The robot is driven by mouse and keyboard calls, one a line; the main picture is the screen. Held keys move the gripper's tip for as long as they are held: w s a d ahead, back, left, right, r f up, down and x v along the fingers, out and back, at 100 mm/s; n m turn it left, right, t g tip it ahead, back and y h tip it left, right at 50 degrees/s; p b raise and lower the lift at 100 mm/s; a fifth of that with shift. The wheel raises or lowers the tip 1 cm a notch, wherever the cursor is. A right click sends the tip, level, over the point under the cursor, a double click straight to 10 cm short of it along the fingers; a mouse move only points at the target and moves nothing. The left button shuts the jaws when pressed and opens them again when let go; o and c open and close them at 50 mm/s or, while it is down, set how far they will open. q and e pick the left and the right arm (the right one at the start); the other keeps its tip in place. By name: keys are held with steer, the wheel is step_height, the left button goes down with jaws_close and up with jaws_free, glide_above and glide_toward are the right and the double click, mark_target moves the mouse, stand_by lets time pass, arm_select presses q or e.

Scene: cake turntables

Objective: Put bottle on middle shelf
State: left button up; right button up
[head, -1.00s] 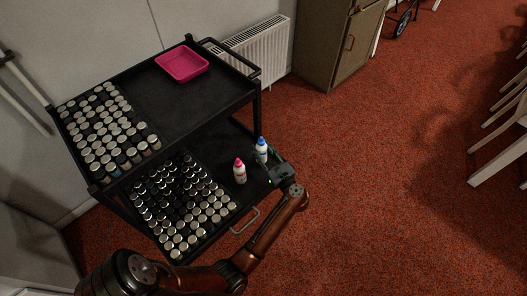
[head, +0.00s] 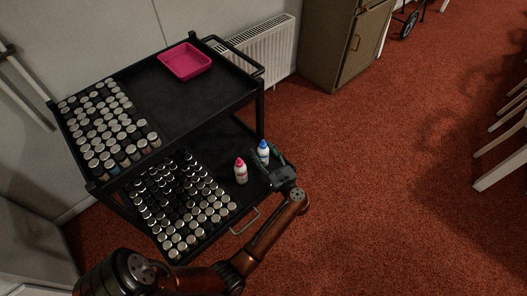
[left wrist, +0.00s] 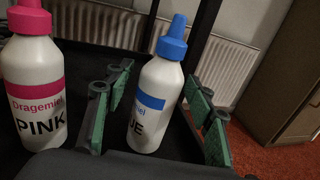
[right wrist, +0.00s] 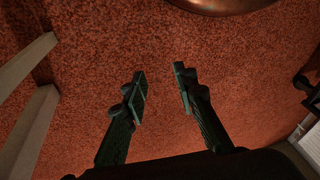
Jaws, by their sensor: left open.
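A white bottle with a blue cap (head: 263,152) stands upright on the lower visible shelf (head: 222,158) of a black cart, near its right end. A white bottle with a pink cap (head: 241,172) stands to its left; its label reads "PINK" in the left wrist view (left wrist: 32,95). My left gripper (head: 272,170) is open beside the blue-capped bottle. In the left wrist view the blue-capped bottle (left wrist: 154,112) shows between the two green-padded fingers, with gaps on both sides. My right gripper (right wrist: 160,87) is open and empty above red carpet.
The cart's top shelf (head: 165,103) holds a pink tray (head: 186,61) and several silver-lidded jars (head: 105,125). More jars (head: 180,205) fill the left of the lower shelf. A radiator (head: 262,50) and a cabinet (head: 340,45) stand behind. Open carpet lies to the right.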

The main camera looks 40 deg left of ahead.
mark_target(266, 155)
arm_select(q)
steer(key=shift+r, duration=0.2)
steer(key=p+v, duration=0.1)
steer(key=v, duration=0.5)
steer(key=shift+d+p, duration=0.15)
steer(key=shift+p, duration=0.2)
steer(key=shift+s+d+f, duration=0.1)
steer(key=shift+s+d, duration=0.15)
steer(key=shift+d, duration=0.3)
arm_select(e)
steer(key=shift+g+h, duration=0.3)
steer(key=shift+g, duration=0.5)
steer(key=shift+s+d+r, duration=0.6)
steer(key=shift+s+r, duration=0.2)
steer(key=shift+r, duration=0.05)
steer(key=shift+s+d+r, duration=0.55)
steer(key=shift+s+r, duration=0.2)
steer(key=shift+r, duration=0.1)
